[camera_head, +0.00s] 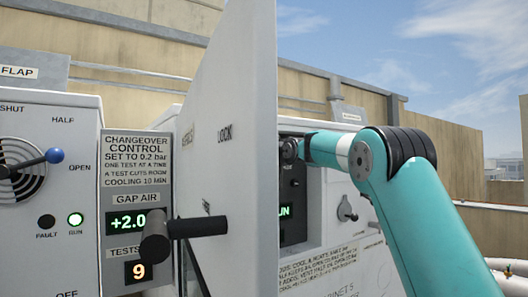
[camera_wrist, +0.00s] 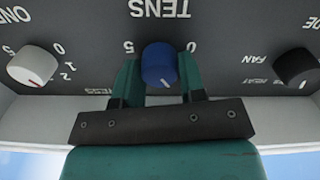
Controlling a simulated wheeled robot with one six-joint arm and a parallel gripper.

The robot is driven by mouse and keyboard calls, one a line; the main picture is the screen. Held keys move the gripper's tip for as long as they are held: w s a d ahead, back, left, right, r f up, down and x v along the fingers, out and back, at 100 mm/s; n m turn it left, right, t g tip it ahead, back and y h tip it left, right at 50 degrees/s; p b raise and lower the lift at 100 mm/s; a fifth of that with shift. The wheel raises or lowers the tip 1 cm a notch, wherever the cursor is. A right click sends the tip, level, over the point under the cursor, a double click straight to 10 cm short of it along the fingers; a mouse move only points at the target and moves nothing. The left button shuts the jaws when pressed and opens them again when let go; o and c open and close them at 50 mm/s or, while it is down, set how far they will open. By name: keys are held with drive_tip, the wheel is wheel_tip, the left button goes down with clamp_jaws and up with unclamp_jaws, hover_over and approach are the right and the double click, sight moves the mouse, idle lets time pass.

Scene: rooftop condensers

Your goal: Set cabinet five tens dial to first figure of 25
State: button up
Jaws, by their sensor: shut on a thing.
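The blue tens dial (camera_wrist: 158,62) sits on a dark panel under the label TENS (camera_wrist: 160,8), which appears upside down in the wrist view. My gripper (camera_wrist: 161,82) is shut on the dial, with one green finger on each side.
The white ones dial (camera_wrist: 32,66) is left of my gripper and a black fan dial (camera_wrist: 296,67) right. The open door carries a black handle (camera_head: 195,228). A changeover control panel (camera_head: 137,150) reads +2.0 and 9. A blue-knobbed lever (camera_head: 54,156) stands at far left.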

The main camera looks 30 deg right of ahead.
drive_tip(key=shift+f+m, duration=0.1)
drive_tip(key=shift+m, duration=0.9)
drive_tip(key=o, duration=0.9)
drive_tip(key=s+b, duration=0.4)
drive_tip(key=s, duration=0.4)
drive_tip(key=s+b, duration=0.5)
drive_tip(key=s, duration=0.4)
drive_tip(key=shift+s+d, duration=0.2)
drive_tip(key=shift+s, duration=0.1)
